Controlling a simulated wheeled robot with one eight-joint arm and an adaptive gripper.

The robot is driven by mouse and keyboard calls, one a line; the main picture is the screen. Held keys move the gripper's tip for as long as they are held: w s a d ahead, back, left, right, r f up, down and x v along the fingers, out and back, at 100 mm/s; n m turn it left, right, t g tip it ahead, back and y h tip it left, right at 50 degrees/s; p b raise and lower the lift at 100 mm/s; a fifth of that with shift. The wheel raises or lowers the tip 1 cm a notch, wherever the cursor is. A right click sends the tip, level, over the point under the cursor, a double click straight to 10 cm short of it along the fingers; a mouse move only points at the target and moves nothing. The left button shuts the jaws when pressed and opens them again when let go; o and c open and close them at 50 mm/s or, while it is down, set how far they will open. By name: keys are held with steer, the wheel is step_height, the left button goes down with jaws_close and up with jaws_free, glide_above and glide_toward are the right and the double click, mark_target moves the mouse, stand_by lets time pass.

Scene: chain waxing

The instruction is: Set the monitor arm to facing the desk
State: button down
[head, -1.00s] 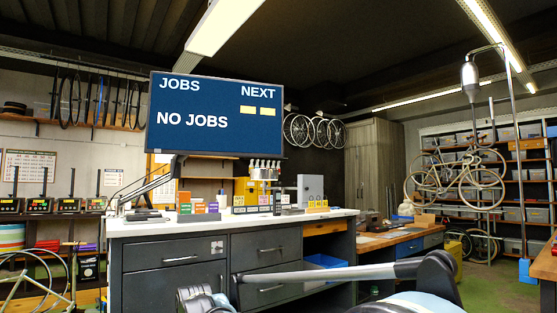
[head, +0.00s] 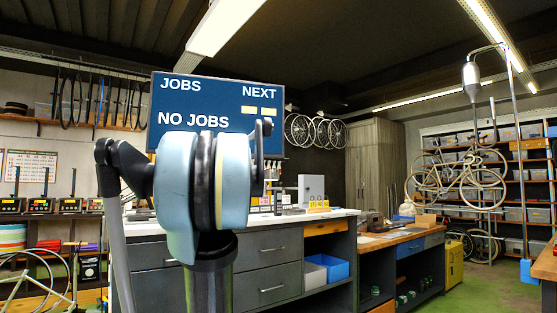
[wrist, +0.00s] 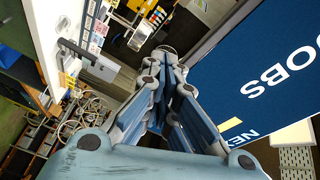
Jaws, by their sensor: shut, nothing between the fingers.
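The monitor (head: 215,87) hangs above the desk (head: 268,248) in the head view, with its blue screen reading "JOBS", "NEXT" and "NO JOBS". The screen faces towards the head camera. My raised arm covers the monitor's lower middle part and hides the monitor arm there. In the wrist view the monitor (wrist: 240,85) fills the right side, its edge running close beside my gripper (wrist: 167,55). The gripper's fingers are shut and empty. I cannot tell whether they touch the monitor's edge. The gripper cannot be made out in the head view.
Small boxes and tools stand on the white desktop. A wooden-topped bench (head: 400,238) with a blue drawer continues to the right. A bicycle on a stand (head: 470,180) is at the far right. Open green floor (head: 500,290) shows at the lower right.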

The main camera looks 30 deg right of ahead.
mark_target(280, 155)
steer(key=s+d+r+m+g+h, duration=0.2)
steer(key=d+r+m+g+h, duration=0.1)
steer(key=d, duration=0.6)
steer(key=s+d+r+m+g+h, duration=0.3)
steer(key=d+r+m+g+h, duration=0.1)
steer(key=d+m, duration=0.4)
steer(key=shift+d+r+h, duration=0.25)
steer(key=shift+d+h, duration=0.25)
steer(key=shift+d, duration=0.25)
steer(key=x, duration=0.4)
steer(key=w+x, duration=0.1)
steer(key=x, duration=0.6)
steer(key=shift+w+a+f, duration=0.1)
steer(key=shift+w+a, duration=0.05)
steer(key=shift+w, duration=0.95)
steer(key=shift+w, duration=0.15)
